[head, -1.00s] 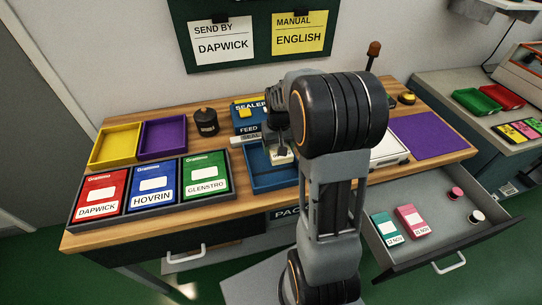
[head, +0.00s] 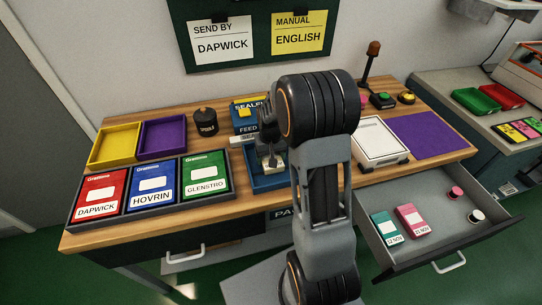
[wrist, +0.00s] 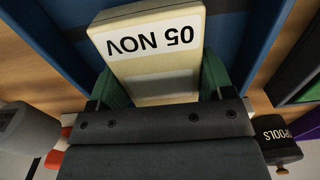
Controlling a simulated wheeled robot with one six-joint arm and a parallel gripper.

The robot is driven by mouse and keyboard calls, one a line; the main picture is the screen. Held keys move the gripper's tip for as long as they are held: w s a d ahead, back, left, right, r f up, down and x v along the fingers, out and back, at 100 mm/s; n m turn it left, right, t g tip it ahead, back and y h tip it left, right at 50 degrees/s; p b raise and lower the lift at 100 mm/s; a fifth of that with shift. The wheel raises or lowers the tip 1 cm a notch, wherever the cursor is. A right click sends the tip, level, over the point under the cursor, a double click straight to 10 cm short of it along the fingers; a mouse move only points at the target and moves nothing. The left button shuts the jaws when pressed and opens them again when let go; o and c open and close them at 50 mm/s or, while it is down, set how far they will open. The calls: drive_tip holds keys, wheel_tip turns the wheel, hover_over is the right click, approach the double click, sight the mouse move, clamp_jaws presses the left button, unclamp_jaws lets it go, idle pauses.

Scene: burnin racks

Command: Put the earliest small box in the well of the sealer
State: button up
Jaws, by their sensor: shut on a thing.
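My gripper (wrist: 160,90) is shut on a small cream box (wrist: 150,45) with a white label reading 05 NOV, upside down in the wrist view. In the head view my gripper (head: 271,157) and the box (head: 272,167) are over the blue sealer (head: 262,182), at its well. Whether the box touches the well's floor is hidden. Two other small boxes lie in the open drawer: a teal one (head: 386,229) reading 12 NOV and a pink one (head: 411,221) whose date is too small to be sure of.
Red, blue and green Grammo boxes sit in a dark tray (head: 150,215) at left. Yellow (head: 115,146) and purple (head: 162,138) trays stand behind. A white tray-like device (head: 380,143) and a purple mat (head: 427,136) are at right. The drawer (head: 452,240) juts out at front right.

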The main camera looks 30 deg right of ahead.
drive_tip(key=shift+f, duration=0.15)
drive_tip(key=o, duration=1)
wheel_tip(320, 180, up, 11)
drive_tip(key=shift+s+a+r+n+t+p, duration=0.15)
drive_tip(key=shift+s+a+r+n+t, duration=0.35)
drive_tip(key=shift+s+a, duration=1.65)
drive_tip(key=shift+s+a+r+n+t+p, duration=0.2)
drive_tip(key=shift+s+a+r+t, duration=0.7)
drive_tip(key=shift+s, duration=2.3)
drive_tip(key=shift+s+a+r+n+t+p, duration=0.1)
drive_tip(key=shift+s+a+r+n+t, duration=0.35)
drive_tip(key=shift+s+a, duration=1.75)
drive_tip(key=shift+s+d+r, duration=0.15)
drive_tip(key=shift+s+d, duration=0.35)
